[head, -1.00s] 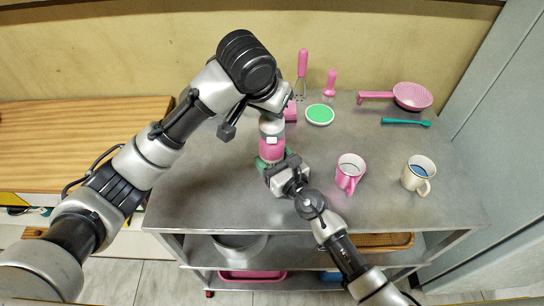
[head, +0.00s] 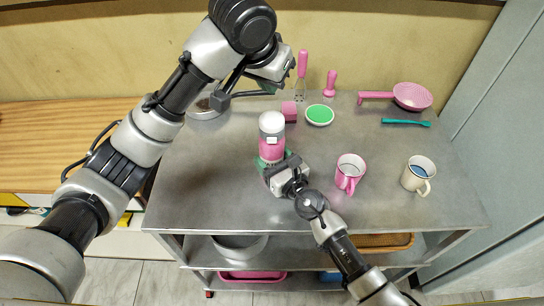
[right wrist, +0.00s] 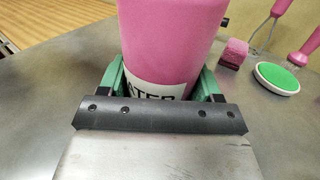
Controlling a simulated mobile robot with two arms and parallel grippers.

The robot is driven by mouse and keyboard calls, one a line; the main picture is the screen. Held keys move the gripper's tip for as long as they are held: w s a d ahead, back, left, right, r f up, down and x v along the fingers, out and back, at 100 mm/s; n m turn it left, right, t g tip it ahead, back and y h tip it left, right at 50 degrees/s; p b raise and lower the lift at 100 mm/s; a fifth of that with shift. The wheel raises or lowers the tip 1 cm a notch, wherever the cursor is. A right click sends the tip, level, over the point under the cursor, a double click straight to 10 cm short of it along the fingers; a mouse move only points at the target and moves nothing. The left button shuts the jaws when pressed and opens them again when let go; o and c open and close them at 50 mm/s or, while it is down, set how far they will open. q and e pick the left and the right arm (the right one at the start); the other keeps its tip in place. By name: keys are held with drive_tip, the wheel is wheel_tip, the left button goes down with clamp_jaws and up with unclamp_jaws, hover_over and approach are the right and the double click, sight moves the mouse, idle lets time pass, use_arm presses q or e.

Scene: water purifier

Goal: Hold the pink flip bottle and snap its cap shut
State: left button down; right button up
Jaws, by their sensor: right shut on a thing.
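The pink flip bottle (head: 271,147) stands upright on the metal table, pink with a pale lower label. Its whitish-grey cap (head: 272,122) is on top and looks level; I cannot tell whether it is snapped shut. My right gripper (head: 272,163) is shut on the bottle's lower body. In the right wrist view its green fingers lie on both sides of the bottle (right wrist: 172,40), whose top is out of frame. My left gripper (head: 262,75) is above and behind the bottle, apart from the cap; its finger gap is not clear.
A pink block (head: 289,111) and a green-topped round dish (head: 319,115) are behind the bottle. A pink mug (head: 350,172) and a cream mug (head: 419,174) stand to the right. A pink strainer (head: 412,96) and teal utensil (head: 405,122) lie farther back. The table's front left is clear.

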drive_tip(key=o, duration=1.2)
drive_tip(key=shift+s, duration=0.15)
